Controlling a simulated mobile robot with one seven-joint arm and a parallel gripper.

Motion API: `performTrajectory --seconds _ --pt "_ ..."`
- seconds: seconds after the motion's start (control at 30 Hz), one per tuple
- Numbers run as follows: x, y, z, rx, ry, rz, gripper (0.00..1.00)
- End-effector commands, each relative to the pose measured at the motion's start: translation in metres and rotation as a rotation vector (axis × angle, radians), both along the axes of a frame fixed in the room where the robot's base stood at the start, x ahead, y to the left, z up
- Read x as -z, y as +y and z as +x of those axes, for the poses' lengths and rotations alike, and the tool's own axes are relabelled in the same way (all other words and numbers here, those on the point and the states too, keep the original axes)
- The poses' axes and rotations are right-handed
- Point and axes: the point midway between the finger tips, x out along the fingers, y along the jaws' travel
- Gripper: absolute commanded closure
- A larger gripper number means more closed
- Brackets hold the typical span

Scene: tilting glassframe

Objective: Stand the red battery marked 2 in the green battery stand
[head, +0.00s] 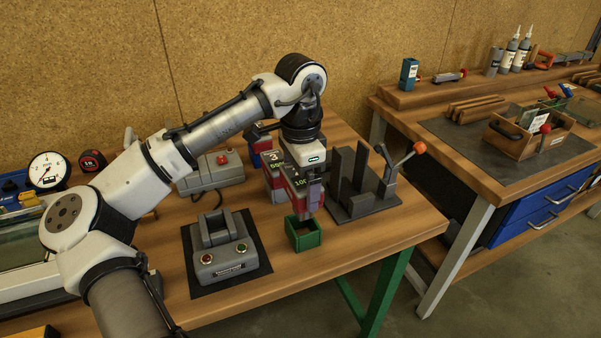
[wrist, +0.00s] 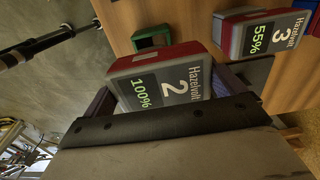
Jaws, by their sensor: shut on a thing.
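The red battery marked 2 (wrist: 165,82) has a grey label face reading 100% in the wrist view. My gripper (wrist: 168,92) is shut on it, one purple finger at each side. In the head view the battery (head: 301,193) hangs upright from my gripper (head: 306,182), just behind and above the green battery stand (head: 304,240). The stand is a small open-topped box near the table's front edge and looks empty. It also shows in the wrist view (wrist: 143,43), beyond the held battery and apart from it.
A red battery marked 3 (wrist: 245,42) stands behind the held one, with a blue battery (head: 259,143) farther back. A dark bracket with tall plates (head: 350,195) and an orange-knobbed lever (head: 419,148) stands close on the right. A grey two-button box (head: 222,258) is on the left.

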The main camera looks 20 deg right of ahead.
Motion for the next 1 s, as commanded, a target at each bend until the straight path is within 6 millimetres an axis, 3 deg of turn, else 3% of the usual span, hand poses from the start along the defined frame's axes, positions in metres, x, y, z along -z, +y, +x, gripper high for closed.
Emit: performTrajectory --seconds 0.3,1.0 --pt "0.016 0.000 0.000 0.001 0.000 0.000 0.37" --pt "0.016 0.000 0.000 0.000 -0.001 0.000 0.37"
